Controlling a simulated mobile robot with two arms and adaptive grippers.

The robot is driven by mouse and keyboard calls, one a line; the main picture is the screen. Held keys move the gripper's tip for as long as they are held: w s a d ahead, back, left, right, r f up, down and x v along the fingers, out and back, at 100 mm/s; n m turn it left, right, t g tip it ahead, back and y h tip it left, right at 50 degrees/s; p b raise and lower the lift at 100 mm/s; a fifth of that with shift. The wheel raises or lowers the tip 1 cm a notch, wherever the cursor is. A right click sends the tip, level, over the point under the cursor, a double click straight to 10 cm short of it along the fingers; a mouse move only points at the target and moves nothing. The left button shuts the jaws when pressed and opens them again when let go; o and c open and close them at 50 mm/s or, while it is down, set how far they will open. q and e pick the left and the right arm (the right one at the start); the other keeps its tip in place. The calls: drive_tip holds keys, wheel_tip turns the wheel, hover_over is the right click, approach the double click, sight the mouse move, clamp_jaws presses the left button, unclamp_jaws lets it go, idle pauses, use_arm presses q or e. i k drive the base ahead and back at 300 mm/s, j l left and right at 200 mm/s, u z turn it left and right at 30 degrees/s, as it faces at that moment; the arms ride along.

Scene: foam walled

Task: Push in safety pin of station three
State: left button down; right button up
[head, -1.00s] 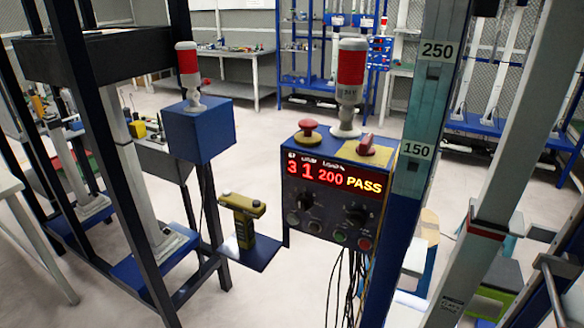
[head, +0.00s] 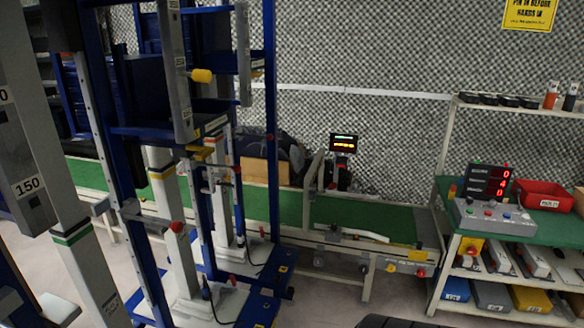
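Blue-framed test stations with pale grey columns stand on the left of the head view. A yellow knob (head: 202,75) sticks out sideways from a grey upright (head: 174,70) at the upper left; it may be a safety pin, but I cannot tell how far in it is. A red knob (head: 177,227) sits lower on a station frame. No station number is readable, so I cannot tell which is station three.
A green-topped conveyor bench (head: 350,218) with a small red-lit display (head: 343,144) runs along the mesh wall. A shelf bench (head: 560,222) with a control box (head: 495,216) and red bin (head: 541,194) stands right. A yellow sign (head: 529,14) hangs above. Some floor shows in front.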

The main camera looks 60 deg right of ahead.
sight(236, 169)
drive_tip(key=z, duration=1.6)
